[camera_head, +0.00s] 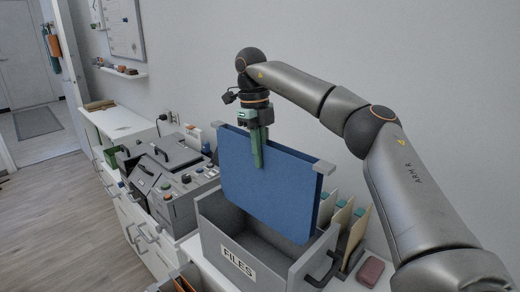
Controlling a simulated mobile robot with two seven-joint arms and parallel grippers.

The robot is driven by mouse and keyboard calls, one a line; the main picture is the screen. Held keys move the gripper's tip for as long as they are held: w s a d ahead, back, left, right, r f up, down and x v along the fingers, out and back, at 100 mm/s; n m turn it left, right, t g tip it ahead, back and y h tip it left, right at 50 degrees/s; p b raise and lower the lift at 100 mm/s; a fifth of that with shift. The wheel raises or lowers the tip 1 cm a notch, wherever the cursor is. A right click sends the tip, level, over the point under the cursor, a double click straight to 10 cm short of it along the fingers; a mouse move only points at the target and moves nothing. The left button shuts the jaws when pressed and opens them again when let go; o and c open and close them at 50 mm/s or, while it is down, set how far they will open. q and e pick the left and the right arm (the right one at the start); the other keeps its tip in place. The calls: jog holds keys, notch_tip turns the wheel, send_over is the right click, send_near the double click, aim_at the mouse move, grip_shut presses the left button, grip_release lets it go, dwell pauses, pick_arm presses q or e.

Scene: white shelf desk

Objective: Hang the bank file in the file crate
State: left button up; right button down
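The blue hanging file (265,190) is upright, with light metal bar ends sticking out at its top corners. My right gripper (258,158), with green fingers, is shut on the file's top edge and holds it from above. The grey file crate (212,228), with a "FILES" label and a dark handle, is below the file. The file's bottom edge overlaps the crate's opening, and its bar ends are above the crate's rims. I cannot tell how deep the file's bottom is inside. No name on the file can be read. My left gripper is not in view.
Upright cream folders with green tabs (355,228) stand close on the crate's right. A dark red item (370,271) lies on the white desk nearby. Grey machines with knobs (165,185) stand to the left. A wall is behind.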

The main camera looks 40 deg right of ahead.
jog(key=b, duration=0.2)
send_over(260, 219)
notch_tip(260, 219, down, 6)
jog(key=shift+w+d+r, duration=0.1)
jog(key=shift+r, duration=0.15)
notch_tip(260, 219, down, 8)
jog(key=b, duration=0.3)
jog(key=shift+f, duration=0.9)
jog(key=shift+f+b, duration=0.15)
jog(key=shift+b, duration=0.15)
jog(key=shift+f, duration=0.95)
jog(key=shift+f+b, duration=0.3)
jog(key=shift+f, duration=0.9)
jog(key=c, duration=1.5)
grip_release()
